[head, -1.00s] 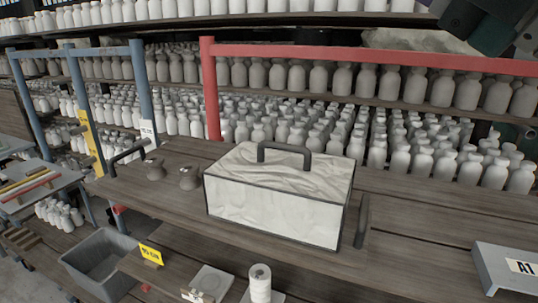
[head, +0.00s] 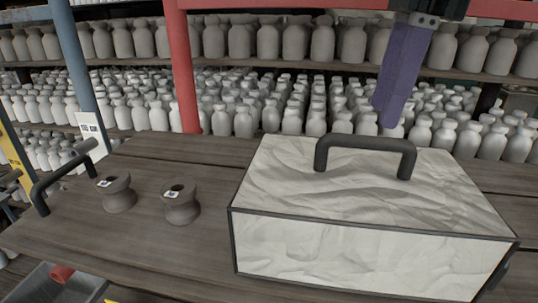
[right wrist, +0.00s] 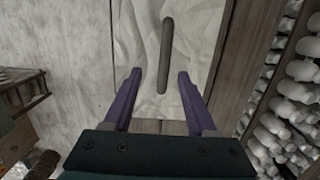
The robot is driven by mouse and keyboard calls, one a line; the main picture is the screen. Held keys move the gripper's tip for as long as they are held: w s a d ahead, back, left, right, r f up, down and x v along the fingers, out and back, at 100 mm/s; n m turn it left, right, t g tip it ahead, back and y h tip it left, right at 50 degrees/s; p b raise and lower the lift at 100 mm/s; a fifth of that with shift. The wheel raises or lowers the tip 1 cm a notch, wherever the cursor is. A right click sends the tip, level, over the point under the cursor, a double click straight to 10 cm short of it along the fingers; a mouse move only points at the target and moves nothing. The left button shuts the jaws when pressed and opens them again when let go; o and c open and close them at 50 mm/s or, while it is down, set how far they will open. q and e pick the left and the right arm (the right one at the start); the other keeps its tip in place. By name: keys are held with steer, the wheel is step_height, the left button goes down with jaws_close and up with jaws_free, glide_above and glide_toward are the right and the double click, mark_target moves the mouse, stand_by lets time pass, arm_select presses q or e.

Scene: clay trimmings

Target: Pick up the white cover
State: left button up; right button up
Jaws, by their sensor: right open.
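The white cover (head: 350,258) is a box with a creased white surface, dark edges and a dark bar handle (head: 365,142) on top. It stands on the wooden table. My right gripper (head: 388,122) has purple fingers and hangs over the far side of the cover, near the handle. In the right wrist view, its open fingers (right wrist: 159,72) stand on either side of the handle's line, with the cover (right wrist: 189,45) below. Nothing is between the fingers that I can tell is gripped. What is under the cover is hidden. My left gripper is not in view.
Two grey spool-shaped pieces (head: 181,204) stand on the table (head: 150,250) left of the cover. A dark handle (head: 62,176) is at the table's left end. Behind are a red post (head: 184,80) and shelves of many pale bottles (head: 268,100).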

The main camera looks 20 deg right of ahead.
mark_target(368, 141)
steer(key=shift+a+f+p, duration=0.1)
steer(key=shift+f+p, duration=0.2)
steer(key=shift+f, duration=0.35)
steer(key=f+p, duration=0.2)
steer(key=w+f+p, duration=0.1)
steer(key=f+p, duration=0.1)
steer(key=shift+a, duration=0.15)
steer(key=shift+f, duration=0.65)
steer(key=shift+w, duration=0.1)
steer(key=c, duration=0.9)
jaws_close()
